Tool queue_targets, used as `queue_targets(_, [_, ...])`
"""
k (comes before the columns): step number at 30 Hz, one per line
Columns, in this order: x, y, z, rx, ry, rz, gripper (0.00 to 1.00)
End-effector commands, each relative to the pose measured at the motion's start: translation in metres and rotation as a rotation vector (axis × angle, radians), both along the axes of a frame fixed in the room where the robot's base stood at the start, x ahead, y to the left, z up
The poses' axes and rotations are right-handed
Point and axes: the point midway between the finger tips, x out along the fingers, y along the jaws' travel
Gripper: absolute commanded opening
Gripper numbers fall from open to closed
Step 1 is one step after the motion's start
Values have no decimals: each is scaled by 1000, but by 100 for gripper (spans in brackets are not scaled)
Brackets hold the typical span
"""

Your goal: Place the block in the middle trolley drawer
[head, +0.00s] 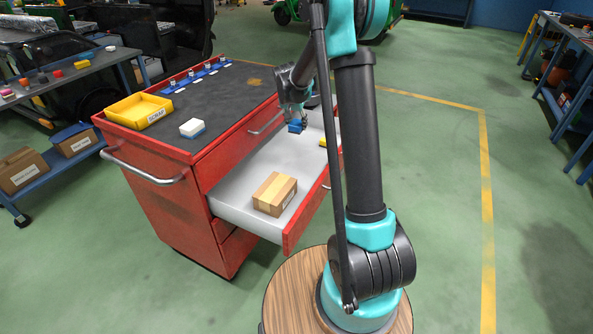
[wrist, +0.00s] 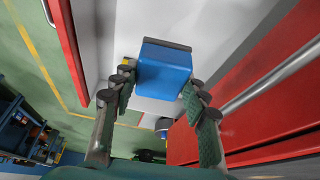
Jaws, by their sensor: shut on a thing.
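A blue block (head: 295,128) is held by my gripper (head: 293,112) over the far part of the open drawer. In the wrist view the blue block (wrist: 165,68) sits between the two fingers of my gripper (wrist: 158,90), with a grey top edge. The red trolley (head: 168,215) has its middle drawer (head: 240,196) pulled out, with a pale grey floor. The head view does not clearly show whether the block touches the drawer floor.
A cardboard box (head: 274,193) lies in the drawer's near end, and a yellow item (head: 323,142) lies near its front. A yellow bin (head: 140,111) and a white and blue item (head: 192,128) are on the trolley top. The drawer floor between is clear.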

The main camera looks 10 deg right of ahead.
Motion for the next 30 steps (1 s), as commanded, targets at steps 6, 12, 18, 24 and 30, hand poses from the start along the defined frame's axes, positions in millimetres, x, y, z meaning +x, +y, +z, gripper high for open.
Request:
queue_targets(6, [20, 9, 2, -7, -15, -98, 15])
queue_targets(12, [20, 9, -41, -6, -15, -102, 15])
queue_targets(18, [20, 9, -90, -6, -15, -101, 15])
queue_targets(24, [20, 9, -133, -5, -16, -101, 15])
queue_targets(30, [19, 9, -152, -6, -16, -100, 15])
